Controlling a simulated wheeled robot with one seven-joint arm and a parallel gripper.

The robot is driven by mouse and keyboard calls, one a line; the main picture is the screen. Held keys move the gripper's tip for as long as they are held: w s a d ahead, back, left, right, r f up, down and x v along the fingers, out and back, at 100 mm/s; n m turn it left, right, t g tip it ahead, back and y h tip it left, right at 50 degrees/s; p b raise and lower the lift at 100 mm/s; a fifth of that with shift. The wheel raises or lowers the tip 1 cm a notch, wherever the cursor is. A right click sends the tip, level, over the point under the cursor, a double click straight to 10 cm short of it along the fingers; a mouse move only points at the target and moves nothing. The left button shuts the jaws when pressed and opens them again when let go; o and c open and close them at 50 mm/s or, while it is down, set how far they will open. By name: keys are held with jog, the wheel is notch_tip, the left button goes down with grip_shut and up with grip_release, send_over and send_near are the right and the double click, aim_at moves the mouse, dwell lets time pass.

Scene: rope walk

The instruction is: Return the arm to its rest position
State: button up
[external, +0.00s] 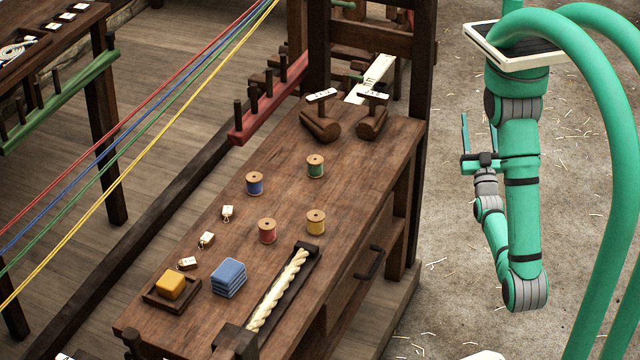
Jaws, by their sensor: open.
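My arm is green with grey joints and hangs folded at the right, beside the wooden bench (350,180) and clear of it. My gripper (478,128) points upward, with its fingers apart and nothing between them. It is to the right of the bench's far end and touches nothing that I can see.
On the bench are blue (254,184), green (315,167), red (267,231) and yellow (316,222) spools, folded blue cloths (228,278), a yellow block (171,285) in a tray, and a rope in a dark trough (312,255). Coloured strands (150,120) stretch across the left. Straw-strewn floor (455,270) is open.

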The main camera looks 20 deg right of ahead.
jog(key=s+d+r+h, duration=0.2)
jog(key=d+r, duration=0.2)
jog(key=d, duration=0.3)
jog(key=s+a+f+n+g+y, duration=0.1)
jog(key=s+a+f+g+y, duration=0.3)
jog(key=a, duration=0.5)
jog(key=s+a+f+n+g+y, duration=0.1)
jog(key=s+a+f+g+y, duration=0.3)
jog(key=s+a+f, duration=0.3)
jog(key=a+f+y, duration=0.1)
jog(key=a, duration=0.2)
jog(key=shift+s+a+f+n+y, duration=0.2)
jog(key=shift+s+n+y, duration=0.1)
jog(key=shift+n, duration=0.1)
dwell(5.0)
